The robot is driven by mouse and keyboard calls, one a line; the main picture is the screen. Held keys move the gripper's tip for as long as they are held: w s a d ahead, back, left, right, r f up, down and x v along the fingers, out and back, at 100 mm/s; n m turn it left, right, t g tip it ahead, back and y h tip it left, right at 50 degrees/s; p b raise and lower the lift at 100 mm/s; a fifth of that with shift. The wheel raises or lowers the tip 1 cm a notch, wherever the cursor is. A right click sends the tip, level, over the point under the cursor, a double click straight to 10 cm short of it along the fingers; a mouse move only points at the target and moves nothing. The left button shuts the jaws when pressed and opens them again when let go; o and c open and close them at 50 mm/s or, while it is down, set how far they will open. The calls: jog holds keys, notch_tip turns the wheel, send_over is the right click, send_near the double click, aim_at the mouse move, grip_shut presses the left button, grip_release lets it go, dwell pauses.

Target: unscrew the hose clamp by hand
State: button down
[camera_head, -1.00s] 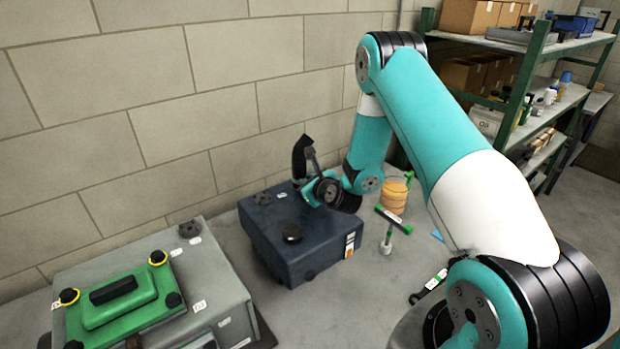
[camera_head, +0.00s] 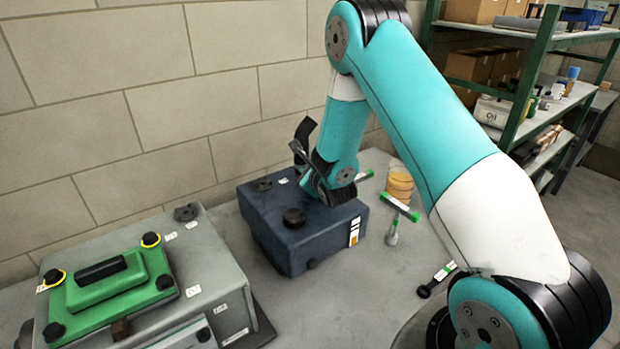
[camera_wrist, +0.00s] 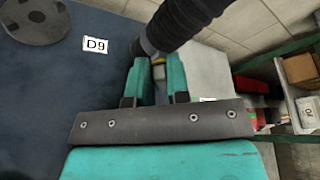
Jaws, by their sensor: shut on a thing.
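In the wrist view the two teal fingers of my gripper (camera_wrist: 156,82) stand on either side of a small pale and yellowish part at the foot of a black ribbed hose (camera_wrist: 182,22). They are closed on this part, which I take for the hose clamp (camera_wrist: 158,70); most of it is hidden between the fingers. The hose rises up and to the right from there. In the head view the dark upright hose (camera_head: 304,132) shows above the back of the dark blue box (camera_head: 285,250). My wrist covers the clamp there.
A grey casing with a green cover (camera_head: 105,285) stands left. A T-handled tool (camera_head: 394,222) and a stack of orange discs (camera_head: 399,184) stand right of the box. A shelf (camera_head: 530,90) is at the back right. Bare bench lies before the box.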

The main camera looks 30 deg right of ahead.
dwell(0.3)
jog(key=c, duration=1.1)
grip_release()
jog(key=shift+s, duration=0.1)
